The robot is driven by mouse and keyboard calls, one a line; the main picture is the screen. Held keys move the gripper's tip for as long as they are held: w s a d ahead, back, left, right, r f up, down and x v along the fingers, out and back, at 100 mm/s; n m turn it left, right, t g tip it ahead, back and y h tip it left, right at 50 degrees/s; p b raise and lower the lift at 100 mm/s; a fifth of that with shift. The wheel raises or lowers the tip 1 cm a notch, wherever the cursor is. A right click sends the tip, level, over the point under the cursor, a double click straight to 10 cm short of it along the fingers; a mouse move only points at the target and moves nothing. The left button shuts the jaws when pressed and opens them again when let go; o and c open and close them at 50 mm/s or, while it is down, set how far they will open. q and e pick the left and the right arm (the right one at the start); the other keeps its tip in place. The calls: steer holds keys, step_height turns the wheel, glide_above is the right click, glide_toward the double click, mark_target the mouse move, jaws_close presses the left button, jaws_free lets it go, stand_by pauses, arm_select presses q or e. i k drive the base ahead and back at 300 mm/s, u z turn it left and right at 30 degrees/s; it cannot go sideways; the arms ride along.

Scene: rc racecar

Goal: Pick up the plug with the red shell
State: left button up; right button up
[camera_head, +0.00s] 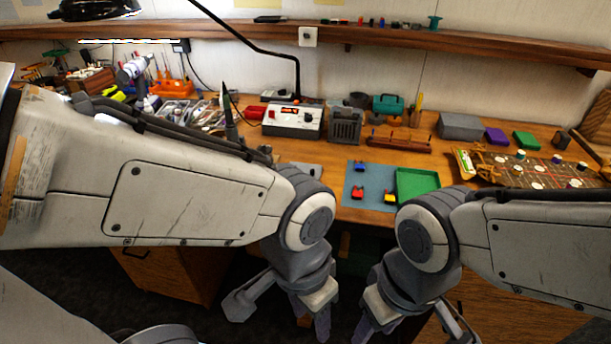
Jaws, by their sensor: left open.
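The plug with the red shell (358,194) lies on the blue mat (350,181) on the workbench. A plug with a blue shell (360,168) lies behind it, and one with a yellow shell (390,198) lies to its right, by the green tray (430,181). My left gripper (278,316) hangs in front of the bench, below and left of the red plug. Its fingers are spread and empty. My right gripper (414,328) hangs in front of the bench to the right, its fingers apart. Both are well away from the plugs.
A white device with a red display (294,121) and a wooden rack (400,141) stand behind the mat. A board with round pieces (535,170) is at right. A lamp (297,75) arches over the left side. Bare wood shows around the mat.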

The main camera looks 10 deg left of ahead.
mark_target(357, 196)
steer(key=z, duration=0.5)
steer(key=k, duration=0.6)
steer(key=z, duration=0.7)
steer(key=i, duration=1.35)
steer(key=u, duration=1.25)
steer(key=i, duration=0.6)
steer(key=u, duration=0.55)
